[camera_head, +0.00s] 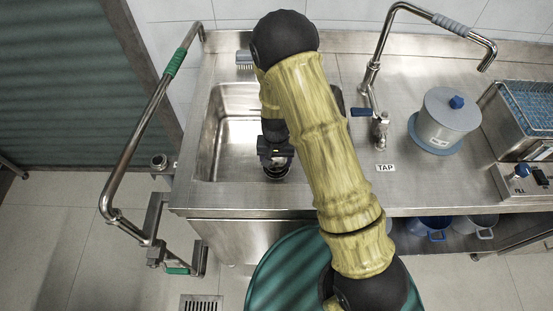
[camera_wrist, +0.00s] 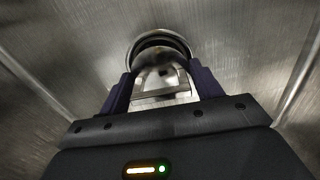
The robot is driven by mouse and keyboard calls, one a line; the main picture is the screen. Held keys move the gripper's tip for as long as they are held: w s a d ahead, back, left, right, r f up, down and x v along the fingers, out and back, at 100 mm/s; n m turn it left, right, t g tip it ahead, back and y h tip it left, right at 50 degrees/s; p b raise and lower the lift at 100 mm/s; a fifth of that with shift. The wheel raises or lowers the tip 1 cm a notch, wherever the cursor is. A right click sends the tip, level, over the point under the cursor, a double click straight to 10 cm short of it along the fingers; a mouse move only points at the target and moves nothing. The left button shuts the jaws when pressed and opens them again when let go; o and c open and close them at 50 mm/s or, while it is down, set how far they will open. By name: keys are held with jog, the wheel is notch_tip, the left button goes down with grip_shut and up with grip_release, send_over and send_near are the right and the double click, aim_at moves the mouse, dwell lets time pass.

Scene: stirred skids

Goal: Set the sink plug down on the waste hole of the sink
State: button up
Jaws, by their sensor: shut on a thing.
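My gripper (camera_head: 275,157) reaches down into the steel sink basin (camera_head: 212,140), near its front wall. In the wrist view my gripper (camera_wrist: 166,76) is shut on the sink plug (camera_wrist: 160,92), whose pale metallic upper part sits between the two dark fingers. In the head view the plug (camera_head: 277,172) shows as a small dark round shape under the fingers. Just beyond the fingertips in the wrist view is a bright round rim with a dark ring inside. I cannot tell whether this rim belongs to the plug or the waste hole. Contact with the basin floor cannot be made out.
A tap (camera_head: 372,75) with a blue lever stands right of the basin. A lidded grey pot (camera_head: 444,122) and a wire rack (camera_head: 525,105) stand farther right. A bent grab rail (camera_head: 150,110) is at the left. A brush (camera_head: 244,59) lies behind the basin.

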jog(key=shift+f+b, duration=0.35)
jog(key=shift+f, duration=0.25)
jog(key=shift+s+f, duration=0.15)
jog(key=shift+f, duration=0.15)
dwell(1.6)
jog(key=o, duration=1.1)
jog(key=shift+d, duration=0.15)
jog(key=shift+s+d, duration=0.1)
jog(key=shift+o, duration=0.7)
jog(key=shift+d, duration=0.1)
jog(key=shift+a, duration=0.2)
jog(key=shift+c, duration=0.2)
jog(key=shift+a, duration=0.1)
